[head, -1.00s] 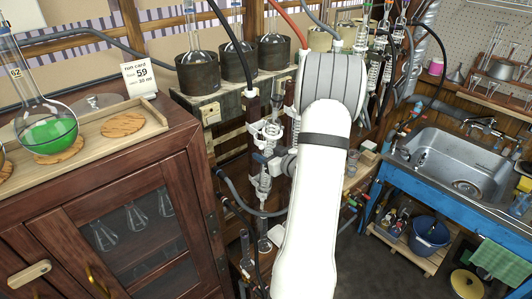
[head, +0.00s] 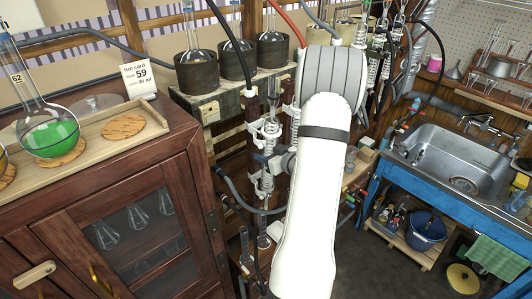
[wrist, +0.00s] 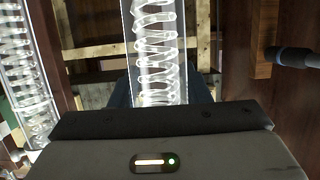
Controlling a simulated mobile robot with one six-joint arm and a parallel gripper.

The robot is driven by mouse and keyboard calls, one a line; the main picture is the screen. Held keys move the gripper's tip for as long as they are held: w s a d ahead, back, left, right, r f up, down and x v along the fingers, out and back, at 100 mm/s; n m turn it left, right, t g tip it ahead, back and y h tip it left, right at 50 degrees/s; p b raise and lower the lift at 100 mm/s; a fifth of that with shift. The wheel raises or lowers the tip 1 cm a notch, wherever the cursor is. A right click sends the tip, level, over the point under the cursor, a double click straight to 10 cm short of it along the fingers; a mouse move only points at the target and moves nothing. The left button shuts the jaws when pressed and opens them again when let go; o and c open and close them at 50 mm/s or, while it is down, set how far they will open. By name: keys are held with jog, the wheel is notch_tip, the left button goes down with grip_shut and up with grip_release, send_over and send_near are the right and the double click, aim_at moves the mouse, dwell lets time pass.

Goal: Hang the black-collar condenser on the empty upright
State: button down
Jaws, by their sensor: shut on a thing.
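A glass coil condenser (head: 268,132) stands roughly upright in front of the dark wooden uprights in the head view. In the wrist view the held condenser (wrist: 158,45) rises from between the jaws, with its clear coil facing the camera. My gripper (head: 277,162) is shut on it, and the gripper's dark body (wrist: 160,125) hides its lower part. I cannot make out the collar's colour. A dark upright (head: 290,108) stands just behind, partly hidden by my arm. I cannot tell which upright is empty.
Another coil condenser (wrist: 24,75) stands left in the wrist view. Heating mantles with flasks (head: 236,65) sit on the shelf behind. A wooden cabinet (head: 165,150) is close on the left. Black and grey hoses (head: 238,203) run near the gripper. A sink (head: 450,160) is at right.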

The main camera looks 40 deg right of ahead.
aim_at(256, 148)
jog(key=shift+s+r+g+p, duration=0.3)
jog(key=shift+s+p, duration=0.1)
jog(key=shift+p, duration=0.3)
jog(key=shift+w, duration=2.3)
dwell(0.8)
jog(key=shift+a+f+b, duration=0.1)
jog(key=shift+f+b, duration=0.3)
jog(key=shift+b, duration=0.1)
jog(key=c, duration=0.7)
grip_release()
jog(key=b+v, duration=0.1)
jog(key=v, duration=0.7)
jog(key=shift+b, duration=0.4)
jog(key=shift+w, duration=0.1)
